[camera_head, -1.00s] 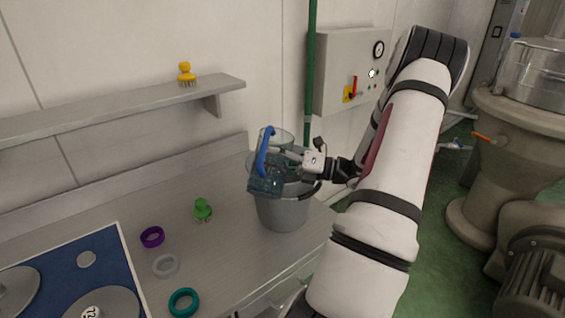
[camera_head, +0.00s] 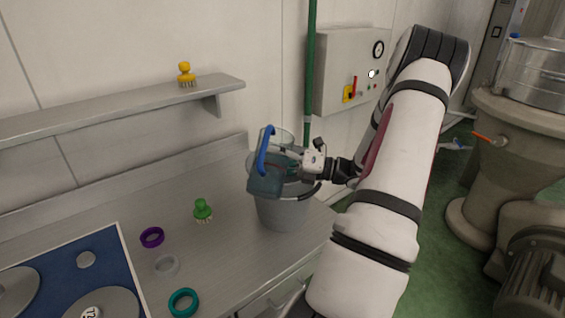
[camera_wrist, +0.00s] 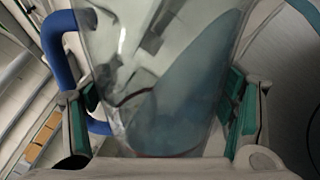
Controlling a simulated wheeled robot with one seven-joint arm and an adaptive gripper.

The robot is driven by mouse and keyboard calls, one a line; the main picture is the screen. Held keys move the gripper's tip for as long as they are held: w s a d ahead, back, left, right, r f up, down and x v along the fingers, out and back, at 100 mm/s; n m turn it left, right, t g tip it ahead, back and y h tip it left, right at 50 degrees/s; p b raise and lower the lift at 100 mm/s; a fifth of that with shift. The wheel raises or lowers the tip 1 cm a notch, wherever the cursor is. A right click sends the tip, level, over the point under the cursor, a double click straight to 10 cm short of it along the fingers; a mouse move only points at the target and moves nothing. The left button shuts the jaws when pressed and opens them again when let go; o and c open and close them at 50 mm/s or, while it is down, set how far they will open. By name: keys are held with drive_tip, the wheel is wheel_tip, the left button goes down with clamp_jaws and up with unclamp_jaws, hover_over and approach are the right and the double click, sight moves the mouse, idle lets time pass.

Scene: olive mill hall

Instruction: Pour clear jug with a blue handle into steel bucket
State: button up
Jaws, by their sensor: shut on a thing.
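The clear jug with a blue handle (camera_head: 262,152) is held tilted over the steel bucket (camera_head: 283,212) in the head view. My gripper (camera_head: 289,163) is shut around the jug's body. In the wrist view the jug (camera_wrist: 165,75) fills the space between my gripper's fingers (camera_wrist: 165,110), with its blue handle on the left. Bluish liquid lies slanted inside the jug. The bucket stands upright on the counter, and the jug and gripper cover most of its opening. I cannot see how much the bucket holds.
The steel counter (camera_head: 215,245) carries a green brush (camera_head: 202,210), a purple ring (camera_head: 152,237), a pale ring (camera_head: 166,265) and a teal ring (camera_head: 183,302). A blue mat (camera_head: 85,280) with metal discs lies at left. A shelf (camera_head: 120,112) holds a yellow brush (camera_head: 186,74).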

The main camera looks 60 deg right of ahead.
drive_tip(key=shift+r+m, duration=0.6)
drive_tip(key=shift+m, duration=0.3)
idle(3.0)
drive_tip(key=shift+d+f+m+h+b, duration=0.15)
drive_tip(key=shift+m+h+b, duration=0.2)
drive_tip(key=shift+m, duration=0.65)
idle(3.1)
